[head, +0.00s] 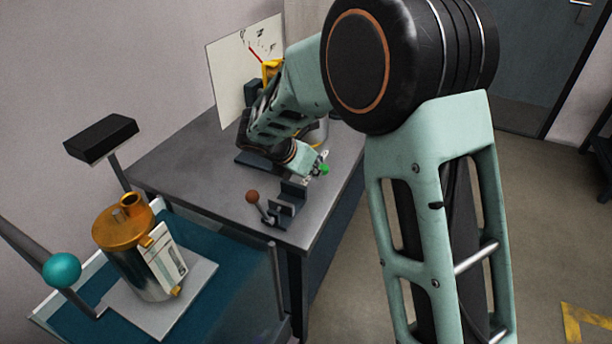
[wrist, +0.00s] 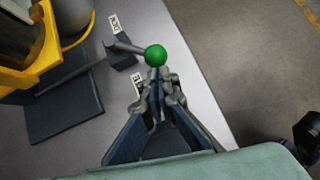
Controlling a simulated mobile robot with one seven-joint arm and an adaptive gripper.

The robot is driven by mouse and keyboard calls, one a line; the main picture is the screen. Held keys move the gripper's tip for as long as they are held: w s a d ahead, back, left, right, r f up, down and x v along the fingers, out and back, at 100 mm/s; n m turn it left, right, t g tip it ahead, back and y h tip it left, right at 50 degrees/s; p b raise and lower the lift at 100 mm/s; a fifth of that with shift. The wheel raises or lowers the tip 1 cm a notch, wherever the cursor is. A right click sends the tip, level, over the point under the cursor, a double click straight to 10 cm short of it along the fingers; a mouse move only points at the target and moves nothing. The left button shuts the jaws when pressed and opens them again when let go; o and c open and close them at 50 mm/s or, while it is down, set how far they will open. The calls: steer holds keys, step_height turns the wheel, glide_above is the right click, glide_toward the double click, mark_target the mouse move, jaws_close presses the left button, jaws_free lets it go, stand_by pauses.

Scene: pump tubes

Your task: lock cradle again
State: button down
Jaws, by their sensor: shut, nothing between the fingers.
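A lever with a green ball knob (wrist: 155,55) shows in the wrist view, its short grey rod running left to a dark block (wrist: 122,55). The knob also shows in the head view (head: 324,169) at the table's right side. My gripper (wrist: 158,80) is shut and empty, with its fingertips right behind the knob; I cannot tell whether they touch it. A yellow part (wrist: 38,50) and a dark base plate (wrist: 65,108), seemingly of the cradle, lie to the left. My arm hides most of them in the head view.
The grey table (head: 185,165) has another dark bracket (head: 285,207) with a brown ball lever (head: 252,197) near its front. A white panel (head: 235,75) stands behind. A teal cart (head: 215,300) with a copper-topped canister (head: 125,235) stands at front left. Floor is open on the right.

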steer(key=shift+w+d, duration=0.15)
steer(key=shift+w, duration=0.05)
steer(key=shift+d, duration=0.1)
steer(key=shift+d+n+t, duration=0.25)
steer(key=shift+n+t, duration=0.05)
